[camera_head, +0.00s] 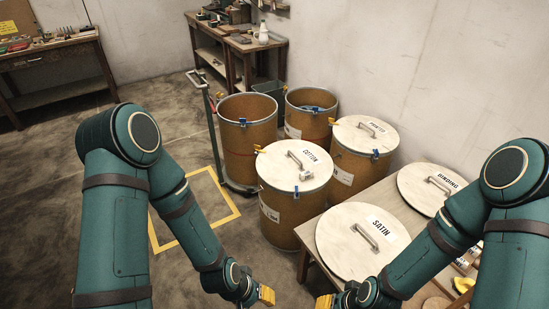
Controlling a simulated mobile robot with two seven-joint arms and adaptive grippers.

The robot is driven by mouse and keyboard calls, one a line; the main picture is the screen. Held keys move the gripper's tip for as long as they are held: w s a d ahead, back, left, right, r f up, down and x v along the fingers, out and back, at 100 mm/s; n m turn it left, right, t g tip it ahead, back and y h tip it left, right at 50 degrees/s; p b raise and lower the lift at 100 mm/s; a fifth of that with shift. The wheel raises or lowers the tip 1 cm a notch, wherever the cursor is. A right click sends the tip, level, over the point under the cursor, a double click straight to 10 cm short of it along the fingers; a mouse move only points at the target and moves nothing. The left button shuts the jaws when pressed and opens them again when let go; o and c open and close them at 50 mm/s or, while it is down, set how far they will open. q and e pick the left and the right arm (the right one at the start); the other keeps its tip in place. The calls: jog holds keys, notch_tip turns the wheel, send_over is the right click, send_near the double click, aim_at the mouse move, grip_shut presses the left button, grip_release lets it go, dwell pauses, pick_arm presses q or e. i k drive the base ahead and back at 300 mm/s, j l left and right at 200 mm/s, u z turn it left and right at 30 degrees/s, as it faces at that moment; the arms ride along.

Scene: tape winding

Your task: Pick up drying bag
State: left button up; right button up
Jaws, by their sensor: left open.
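I cannot make out a drying bag for certain.
Two open brown drums (248,140) (311,112) stand behind two lidded ones. Lids marked SATIN (345,250) and BINDING (420,190) lie on a wooden table (301,246) at right. A green trolley (214,130) stands left of the drums. A yellow floor square (231,203) is empty.

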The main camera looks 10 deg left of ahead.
aim_at(305, 176)
jog(key=i+j+u, duration=0.1)
jog(key=i+j, duration=0.2)
jog(key=i+j+u, duration=0.1)
jog(key=i+j, duration=0.2)
jog(key=i, duration=0.25)
jog(key=i+j+u, duration=0.1)
jog(key=i, duration=0.35)
jog(key=i+j+u, duration=0.15)
jog(key=i+j, duration=0.2)
jog(key=i+l, duration=0.05)
jog(key=i, duration=0.05)
